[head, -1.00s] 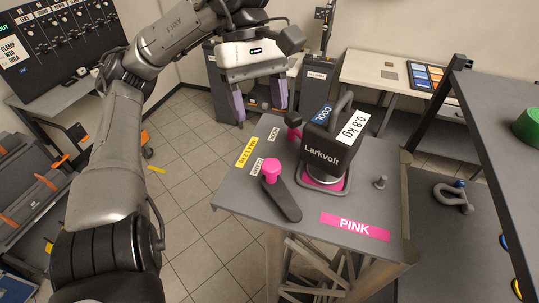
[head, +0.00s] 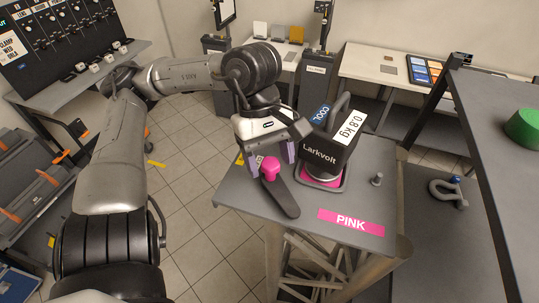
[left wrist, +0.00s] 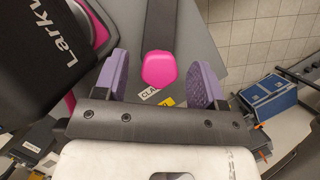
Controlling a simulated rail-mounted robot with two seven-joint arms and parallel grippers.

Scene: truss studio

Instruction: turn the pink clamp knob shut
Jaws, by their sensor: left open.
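The pink clamp knob (head: 270,168) stands upright at the end of a dark flat clamp bar (head: 285,202) on the grey table top (head: 235,196). My left gripper (head: 272,159) is open above the knob. In the left wrist view the pink knob (left wrist: 159,69) shows between the two purple fingers of the left gripper (left wrist: 158,82), with a gap on each side. I see no contact between fingers and knob. My right gripper is not in view.
A black Larkvolt fixture (head: 328,158) with a handle stands close right of the gripper, on a pink pad. A pink PINK label (head: 351,222) lies at the table's front. A small metal post (head: 377,179) stands to the right. A dark shelf frame (head: 490,150) is at far right.

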